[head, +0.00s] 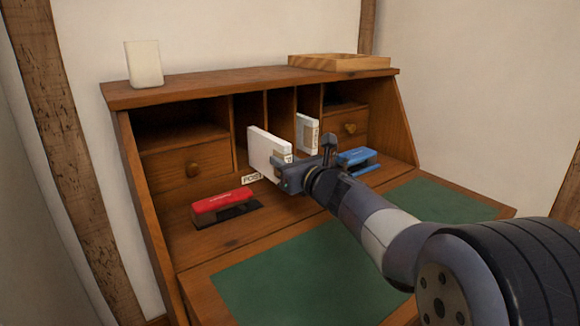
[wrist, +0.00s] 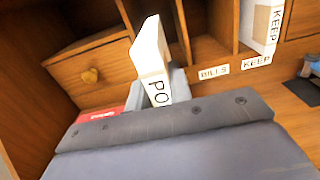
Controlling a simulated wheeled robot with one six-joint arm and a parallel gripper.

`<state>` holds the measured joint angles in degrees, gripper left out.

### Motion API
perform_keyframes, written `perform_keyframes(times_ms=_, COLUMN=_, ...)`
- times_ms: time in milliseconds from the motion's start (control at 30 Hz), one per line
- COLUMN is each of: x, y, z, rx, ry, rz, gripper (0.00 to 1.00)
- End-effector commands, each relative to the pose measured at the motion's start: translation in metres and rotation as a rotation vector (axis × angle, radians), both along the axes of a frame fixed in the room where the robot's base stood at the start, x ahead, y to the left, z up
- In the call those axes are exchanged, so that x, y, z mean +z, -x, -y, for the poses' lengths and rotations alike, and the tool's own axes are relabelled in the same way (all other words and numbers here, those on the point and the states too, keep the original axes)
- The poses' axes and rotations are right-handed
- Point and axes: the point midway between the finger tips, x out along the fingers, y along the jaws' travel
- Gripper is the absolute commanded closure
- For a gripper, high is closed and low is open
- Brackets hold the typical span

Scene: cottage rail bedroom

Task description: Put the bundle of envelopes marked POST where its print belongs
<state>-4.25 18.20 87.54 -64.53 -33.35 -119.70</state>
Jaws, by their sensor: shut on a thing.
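My gripper (head: 290,174) is shut on a white bundle of envelopes (head: 268,146) and holds it upright, edge on to the desk's pigeonholes. In the wrist view the bundle (wrist: 151,48) shows the letters "PO" on its near edge; the rest of the print is hidden by my gripper (wrist: 160,92). The bundle is in front of the leftmost upright slot (head: 246,112); I cannot tell whether its far end is inside. A POST label (head: 251,178) lies below that slot. BILLS (wrist: 213,72) and KEEP (wrist: 257,60) labels mark the middle and right slots.
A bundle marked KEEP (wrist: 262,25) stands in the right slot. A red stapler (head: 222,202) lies left on the desk, a blue one (head: 356,158) to the right. Small drawers flank the slots. A wooden tray (head: 338,62) and a white cup (head: 143,64) stand on top.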

Motion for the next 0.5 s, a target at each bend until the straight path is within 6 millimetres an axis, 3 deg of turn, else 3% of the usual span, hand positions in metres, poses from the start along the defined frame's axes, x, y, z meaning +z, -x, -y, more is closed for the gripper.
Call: perform_keyframes(times_ms=500, x=0.0, y=-0.035, z=-0.023, rx=0.001, ry=-0.001, rz=-0.001, gripper=1.0)
